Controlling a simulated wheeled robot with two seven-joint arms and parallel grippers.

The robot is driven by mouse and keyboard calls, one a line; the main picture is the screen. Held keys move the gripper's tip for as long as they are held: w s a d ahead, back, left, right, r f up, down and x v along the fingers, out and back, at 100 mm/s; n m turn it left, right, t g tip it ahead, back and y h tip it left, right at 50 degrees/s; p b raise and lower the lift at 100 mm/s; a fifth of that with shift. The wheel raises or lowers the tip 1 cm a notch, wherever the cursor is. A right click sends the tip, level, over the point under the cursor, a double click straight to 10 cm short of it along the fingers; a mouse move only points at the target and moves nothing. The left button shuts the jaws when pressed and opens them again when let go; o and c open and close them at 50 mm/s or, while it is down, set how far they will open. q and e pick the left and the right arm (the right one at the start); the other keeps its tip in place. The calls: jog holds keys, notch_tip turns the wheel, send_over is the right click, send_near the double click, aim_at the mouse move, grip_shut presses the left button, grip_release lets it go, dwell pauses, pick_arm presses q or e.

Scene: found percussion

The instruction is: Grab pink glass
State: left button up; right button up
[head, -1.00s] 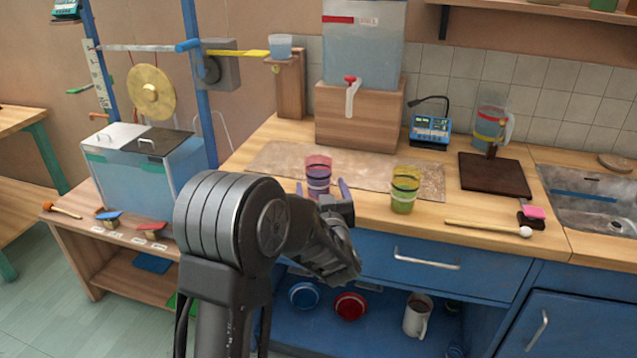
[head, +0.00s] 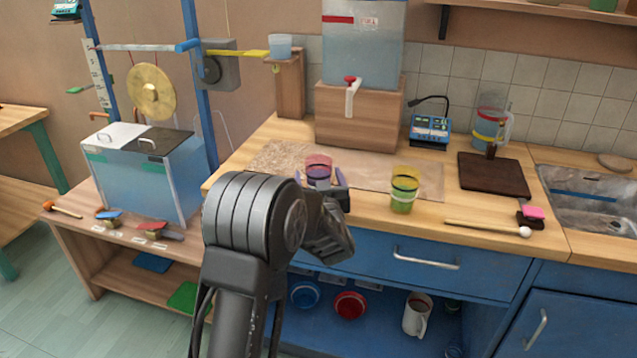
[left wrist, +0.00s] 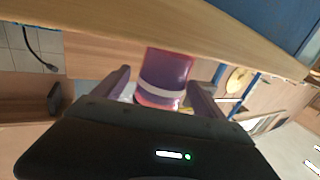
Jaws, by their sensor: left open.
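The pink glass (head: 318,165) is a clear tumbler, pink above and purple below, standing upright on the mat near the counter's front edge. In the left wrist view, which is tilted and upside down, the glass (left wrist: 166,75) shows a pale band around it. My left gripper (head: 319,178) is open, with one purple finger on either side of the glass. In the wrist view a gap shows between glass and fingers, and I cannot tell whether either touches. My gripper and arm hide the lower part of the glass in the head view. My right gripper is not in view.
A yellow-green glass (head: 404,190) stands to the right on the tan mat (head: 375,172). A mallet (head: 490,229) lies along the front edge. Behind are a wooden block (head: 358,125) with a tapped tank (head: 362,50) on it. A dark board (head: 494,176) lies farther right.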

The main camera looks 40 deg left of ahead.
pick_arm(q)
grip_shut()
dwell(0.9)
